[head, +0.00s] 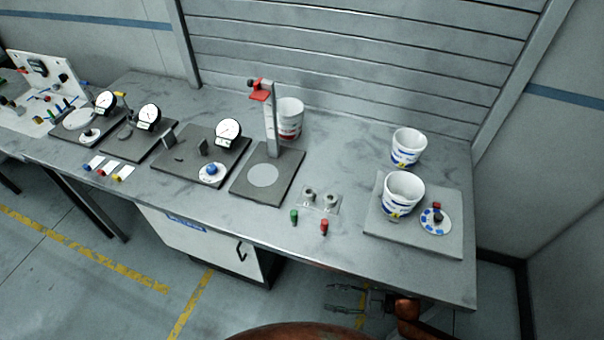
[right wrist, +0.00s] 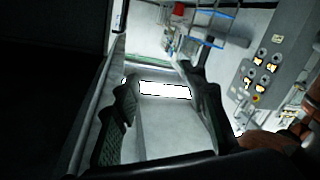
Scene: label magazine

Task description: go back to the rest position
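My right gripper (head: 350,299) is low in the head view, in front of the bench's front edge and below the bench top. It also shows in the right wrist view (right wrist: 160,110), where its two dark fingers stand apart with nothing between them. It touches nothing that I can see. My left gripper shows in neither view.
The grey workbench (head: 330,248) bears several gauge stations on the left, a stand with a red arm (head: 263,96), and white cups (head: 403,192) on the right. A green (head: 294,217) and a red piece (head: 324,227) lie near the front. Floor before the bench is clear.

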